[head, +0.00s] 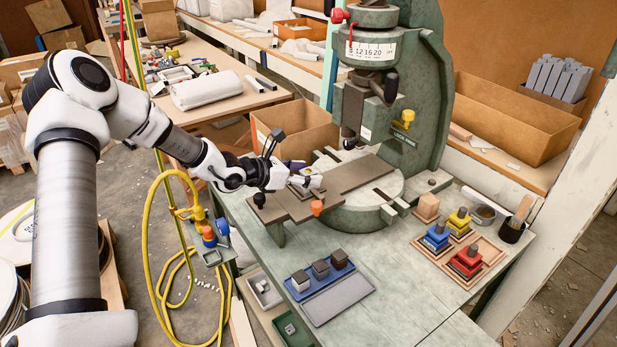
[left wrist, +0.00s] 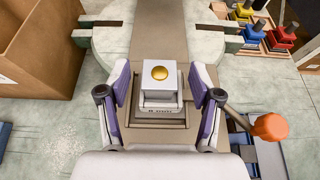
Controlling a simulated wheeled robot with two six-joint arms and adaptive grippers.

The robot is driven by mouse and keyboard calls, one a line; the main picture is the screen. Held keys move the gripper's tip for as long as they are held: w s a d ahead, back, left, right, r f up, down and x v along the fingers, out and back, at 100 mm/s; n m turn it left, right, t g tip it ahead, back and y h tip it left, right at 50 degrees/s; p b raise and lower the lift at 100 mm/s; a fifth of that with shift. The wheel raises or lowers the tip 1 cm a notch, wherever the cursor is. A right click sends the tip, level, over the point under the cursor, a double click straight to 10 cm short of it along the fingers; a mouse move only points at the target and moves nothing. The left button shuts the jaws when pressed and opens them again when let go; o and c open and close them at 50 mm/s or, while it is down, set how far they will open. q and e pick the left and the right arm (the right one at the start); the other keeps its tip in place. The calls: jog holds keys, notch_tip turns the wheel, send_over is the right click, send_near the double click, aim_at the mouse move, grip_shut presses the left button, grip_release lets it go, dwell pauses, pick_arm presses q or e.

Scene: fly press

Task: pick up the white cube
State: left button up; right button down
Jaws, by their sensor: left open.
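My left gripper (head: 303,181) is open over the press bed, up and away from that tray. In the left wrist view its purple-padded fingers (left wrist: 160,88) stand either side of a white block with a gold round top (left wrist: 160,74). The block sits on a stepped dark base (left wrist: 135,114). Gaps show between block and fingers. The head view mostly hides this block behind the gripper. My right gripper is not in view.
The green press (head: 420,120) rises behind the gripper. An orange-knobbed lever (left wrist: 268,127) is close to the right finger. Red, blue and yellow blocks (head: 466,262) stand in wooden trays at the right. Bare bench lies between them and the blue tray.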

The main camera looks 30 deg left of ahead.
pick_arm(q)
grip_shut()
jog(key=shift+r, duration=0.1)
